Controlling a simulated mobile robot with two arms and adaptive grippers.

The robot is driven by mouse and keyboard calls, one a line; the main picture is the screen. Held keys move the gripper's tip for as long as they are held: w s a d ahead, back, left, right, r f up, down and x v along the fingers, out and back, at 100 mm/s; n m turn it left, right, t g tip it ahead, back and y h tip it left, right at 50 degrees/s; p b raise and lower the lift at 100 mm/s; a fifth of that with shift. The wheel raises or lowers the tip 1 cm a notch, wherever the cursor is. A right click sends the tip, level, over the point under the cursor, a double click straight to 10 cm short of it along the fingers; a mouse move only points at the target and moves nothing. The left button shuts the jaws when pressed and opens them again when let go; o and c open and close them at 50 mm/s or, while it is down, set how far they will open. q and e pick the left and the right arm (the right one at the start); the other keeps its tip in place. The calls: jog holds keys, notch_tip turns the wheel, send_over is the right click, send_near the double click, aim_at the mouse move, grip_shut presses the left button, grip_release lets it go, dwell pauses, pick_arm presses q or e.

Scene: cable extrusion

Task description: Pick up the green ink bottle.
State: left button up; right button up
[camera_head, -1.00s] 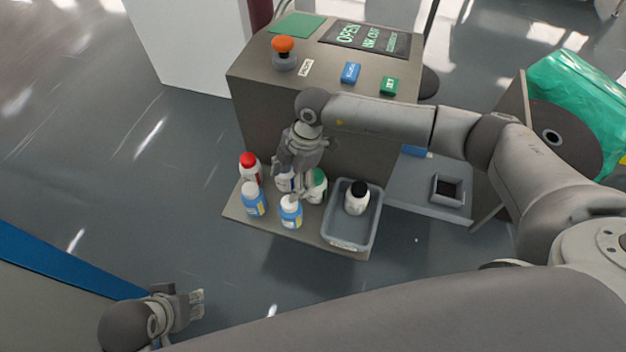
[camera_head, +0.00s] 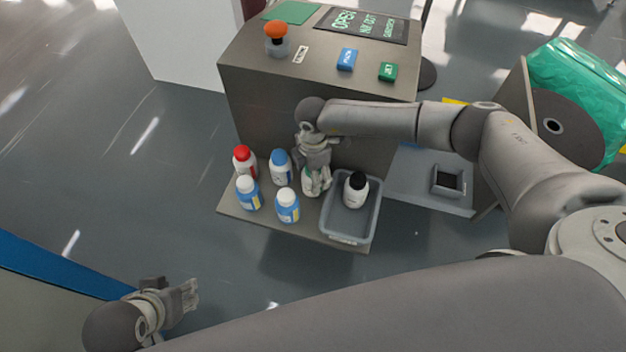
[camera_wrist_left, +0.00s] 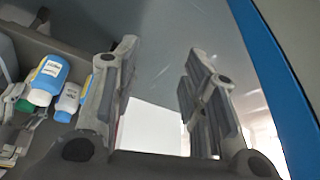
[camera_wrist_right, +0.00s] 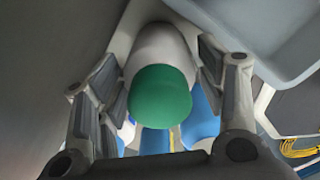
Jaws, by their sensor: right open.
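The green ink bottle, white with a green cap, stands on the shelf in front of the grey machine, largely hidden by my right gripper (camera_head: 318,180) in the head view. In the right wrist view its green cap (camera_wrist_right: 160,97) and white body (camera_wrist_right: 160,48) show between the two fingers of my right gripper (camera_wrist_right: 158,90). The fingers are open, one on each side of the bottle; whether they touch it I cannot tell. My left gripper (camera_head: 190,294) is empty and far from the bottles; its two fingers (camera_wrist_left: 160,95) are spread apart in the left wrist view.
A grey tray (camera_head: 345,239) on the right holds a black-capped bottle (camera_head: 355,190). The grey machine (camera_head: 262,105) rises close behind.

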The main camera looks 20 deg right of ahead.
jog(key=shift+f, duration=0.65)
pick_arm(q)
jog(key=shift+w+d+r+t, duration=0.1)
jog(key=shift+w+d+t, duration=0.1)
jog(key=shift+w+t, duration=0.35)
jog(key=shift+w, duration=0.15)
pick_arm(e)
jog(key=c, duration=0.9)
jog(key=shift+r, duration=0.1)
